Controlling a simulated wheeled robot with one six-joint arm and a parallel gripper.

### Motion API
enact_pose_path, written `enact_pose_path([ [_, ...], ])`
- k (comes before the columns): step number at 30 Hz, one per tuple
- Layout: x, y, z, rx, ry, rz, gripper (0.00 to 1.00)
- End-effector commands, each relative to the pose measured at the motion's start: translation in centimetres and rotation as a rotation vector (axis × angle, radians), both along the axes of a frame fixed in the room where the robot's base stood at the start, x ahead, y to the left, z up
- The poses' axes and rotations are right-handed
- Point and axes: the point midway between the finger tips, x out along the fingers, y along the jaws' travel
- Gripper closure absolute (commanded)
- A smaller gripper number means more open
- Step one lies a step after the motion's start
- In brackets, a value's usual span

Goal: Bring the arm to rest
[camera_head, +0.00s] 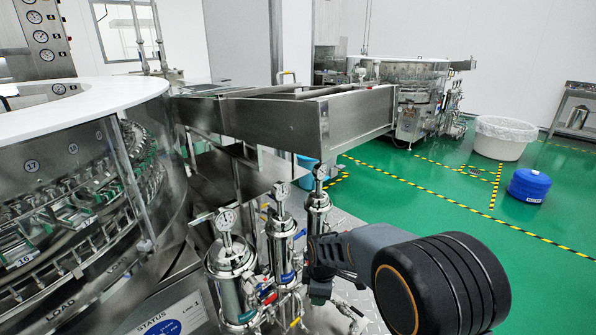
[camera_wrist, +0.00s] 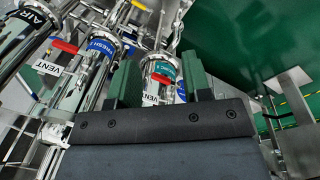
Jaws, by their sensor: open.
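My arm (camera_head: 440,285) shows at the lower right in the head view, its dark ridged joint close to the camera and a grey link reaching left towards the steel filter housings. My gripper (camera_wrist: 160,70) shows in the wrist view as two green fingers standing apart on a dark block. I see nothing held between the fingers. Beyond them is a steel filter housing (camera_wrist: 160,68) with a teal band. In the head view I cannot clearly make out the fingers.
Filter housings with gauges (camera_head: 230,272) stand close left of my arm, with pipes and valves. The rotary washer (camera_head: 70,190) fills the left; a steel chute (camera_head: 300,118) juts out above the housings. A blue drum (camera_head: 529,186) and white tub (camera_head: 500,142) stand farther right. Green floor (camera_head: 560,250) is open right.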

Motion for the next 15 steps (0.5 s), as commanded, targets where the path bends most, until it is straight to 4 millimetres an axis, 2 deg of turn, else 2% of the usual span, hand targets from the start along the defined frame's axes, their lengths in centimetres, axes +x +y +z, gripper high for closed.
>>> enact_pose_path([
  [1, -1.0, -1.4, 6.0, 0.019, -0.022, -0.120, 0.55],
  [6, -5.7, -5.5, 17.8, 0.096, -0.066, -0.579, 0.55],
  [9, -8.7, -7.4, 23.0, 0.146, -0.088, -0.829, 0.55],
  [12, -11.4, -8.8, 26.7, 0.193, -0.106, -1.039, 0.55],
  [15, -13.5, -9.7, 29.2, 0.233, -0.119, -1.202, 0.55],
])
